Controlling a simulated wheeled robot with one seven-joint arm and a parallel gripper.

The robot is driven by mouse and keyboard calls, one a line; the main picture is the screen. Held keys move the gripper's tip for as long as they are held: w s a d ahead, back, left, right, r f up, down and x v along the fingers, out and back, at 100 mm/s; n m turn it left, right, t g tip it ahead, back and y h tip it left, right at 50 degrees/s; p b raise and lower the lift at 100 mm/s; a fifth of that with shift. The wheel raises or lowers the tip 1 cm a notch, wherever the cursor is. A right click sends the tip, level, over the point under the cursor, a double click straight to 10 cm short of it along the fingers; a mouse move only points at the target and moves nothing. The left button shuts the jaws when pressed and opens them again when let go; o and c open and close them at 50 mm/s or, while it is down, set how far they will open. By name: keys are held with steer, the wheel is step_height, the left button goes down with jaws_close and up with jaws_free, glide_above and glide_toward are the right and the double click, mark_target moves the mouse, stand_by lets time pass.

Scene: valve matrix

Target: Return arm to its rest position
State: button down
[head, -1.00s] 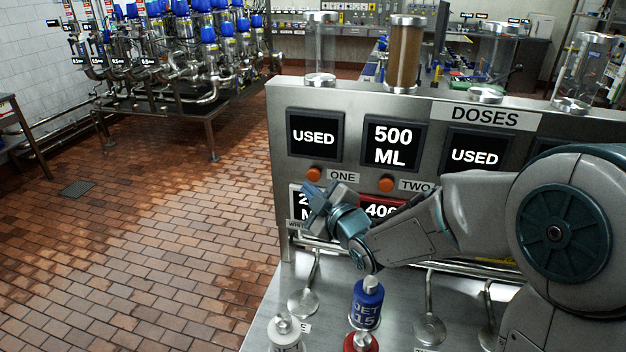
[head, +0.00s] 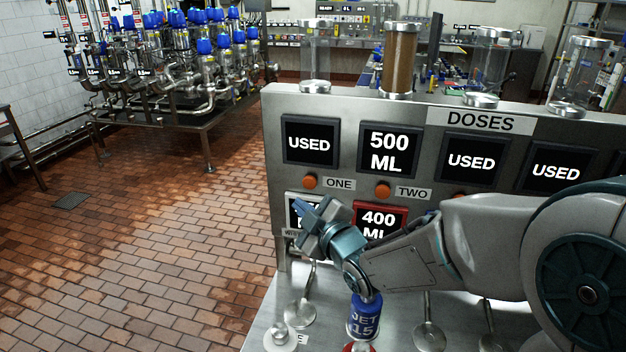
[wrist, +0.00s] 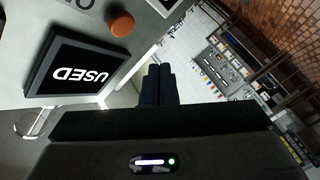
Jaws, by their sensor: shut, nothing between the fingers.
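My gripper (head: 308,212) is in the head view, in front of the left part of the doses panel (head: 460,99). It covers part of the lower left display, and its fingers point up and to the left. In the wrist view my gripper (wrist: 158,72) shows its dark fingers side by side, closed together with nothing between them. My arm reaches in from the right of the head view, bent at the elbow and held above the steel counter (head: 262,325).
The panel has displays, among them a 500 ML display (head: 389,150) and an orange button (head: 310,182). A blue JET 15 container (head: 363,318) and several spoon-shaped handles stand on the counter below my arm. Open tiled floor (head: 140,240) lies left. A valve rack (head: 190,110) stands behind.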

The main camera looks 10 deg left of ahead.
steer(key=s+d+f+m+g+h, duration=0.1)
steer(key=s+d+f+m+h, duration=0.1)
steer(key=d+m+h, duration=0.5)
steer(key=s+d+f+m+g+h, duration=0.1)
steer(key=d+f+m+h, duration=0.15)
steer(key=d, duration=0.95)
steer(key=s+d+f+m+g+h, duration=0.1)
steer(key=s+d+m+g, duration=0.2)
steer(key=s, duration=0.6)
steer(key=s+d+m+g+h, duration=0.1)
steer(key=s+d+m+g, duration=0.3)
steer(key=s, duration=0.5)
steer(key=d+m, duration=0.2)
steer(key=d, duration=0.1)
steer(key=shift+f, duration=0.4)
steer(key=shift+h, duration=0.25)
